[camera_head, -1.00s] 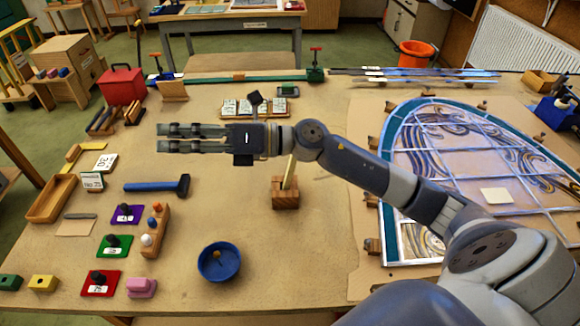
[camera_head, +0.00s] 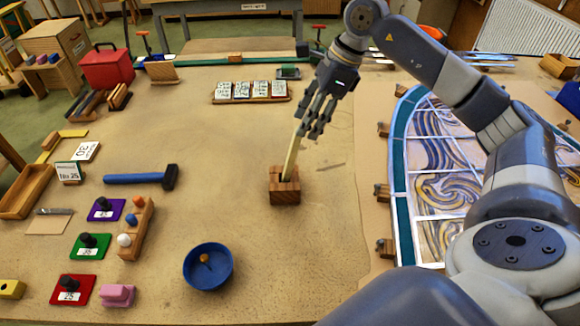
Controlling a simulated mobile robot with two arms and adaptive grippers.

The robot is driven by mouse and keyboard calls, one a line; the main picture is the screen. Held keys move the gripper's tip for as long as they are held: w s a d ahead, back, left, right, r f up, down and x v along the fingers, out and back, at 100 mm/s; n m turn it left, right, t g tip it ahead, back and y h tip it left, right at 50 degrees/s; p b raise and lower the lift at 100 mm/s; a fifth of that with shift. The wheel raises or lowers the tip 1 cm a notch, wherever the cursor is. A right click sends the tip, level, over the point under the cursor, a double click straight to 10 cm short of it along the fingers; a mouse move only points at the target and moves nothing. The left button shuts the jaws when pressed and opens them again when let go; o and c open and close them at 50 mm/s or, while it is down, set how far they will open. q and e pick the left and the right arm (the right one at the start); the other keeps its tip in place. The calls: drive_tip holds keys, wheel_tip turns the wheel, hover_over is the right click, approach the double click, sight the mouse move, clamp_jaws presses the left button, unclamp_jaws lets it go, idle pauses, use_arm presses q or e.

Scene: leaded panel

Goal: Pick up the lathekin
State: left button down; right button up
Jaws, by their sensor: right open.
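The lathekin (camera_head: 291,158), a pale flat wooden stick, stands tilted slightly right in a small wooden block (camera_head: 285,193) at the middle of the bench. Its lower end is hidden in the block. My right gripper (camera_head: 308,133) is open, its fingers pointing down at the stick's upper end. The fingers overlap the stick's tip in the picture, and I cannot tell whether they touch it. My left gripper is not in view.
A blue bowl (camera_head: 208,267) stands in front of the block, and a blue-handled hammer (camera_head: 142,178) lies to the left. A rack of numbered tiles (camera_head: 250,91) is behind. The leaded panel (camera_head: 440,170) lies at right. Bare bench surrounds the block.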

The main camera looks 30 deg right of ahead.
sight(301, 139)
drive_tip(key=x, duration=0.2)
drive_tip(key=p+x, duration=0.1)
drive_tip(key=x, duration=0.1)
drive_tip(key=shift+s+a+f, duration=0.15)
drive_tip(key=shift+a+f, duration=0.15)
drive_tip(key=shift+f, duration=0.05)
drive_tip(key=shift+f+p, duration=0.3)
drive_tip(key=shift+f, duration=0.05)
drive_tip(key=shift+w+a+f+p, duration=0.3)
drive_tip(key=shift+a+f+p, duration=0.05)
drive_tip(key=shift+f+p, duration=0.2)
drive_tip(key=p+x, duration=0.1)
drive_tip(key=x, duration=0.2)
drive_tip(key=shift+a+p, duration=0.1)
drive_tip(key=shift+p, duration=0.3)
drive_tip(key=shift+w+f, duration=0.15)
drive_tip(key=shift+f, duration=0.4)
clamp_jaws()
